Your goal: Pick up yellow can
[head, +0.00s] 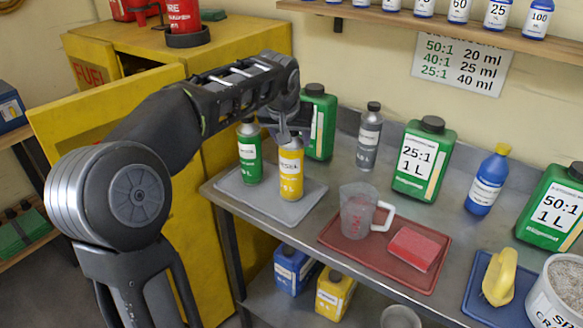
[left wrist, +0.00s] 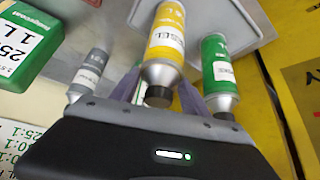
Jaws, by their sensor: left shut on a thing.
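The yellow can (head: 291,172) stands upright on the grey tray (head: 232,190) at the left end of the metal bench. It also shows in the left wrist view (left wrist: 167,36), with its dark cap toward my gripper. My left gripper (head: 289,135) is above the can from the head view, shut on its upper part, with a finger on each side. The can still appears to be at tray level; I cannot tell if its base touches. My right gripper is not in view.
A green can (head: 249,152) stands close left of the yellow can. A green jug (head: 319,122) is right behind, and a grey bottle (head: 369,137) is further right. A red tray (head: 335,237) holds a clear jug (head: 357,211) and red block. Yellow cabinet (head: 228,45) is at left.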

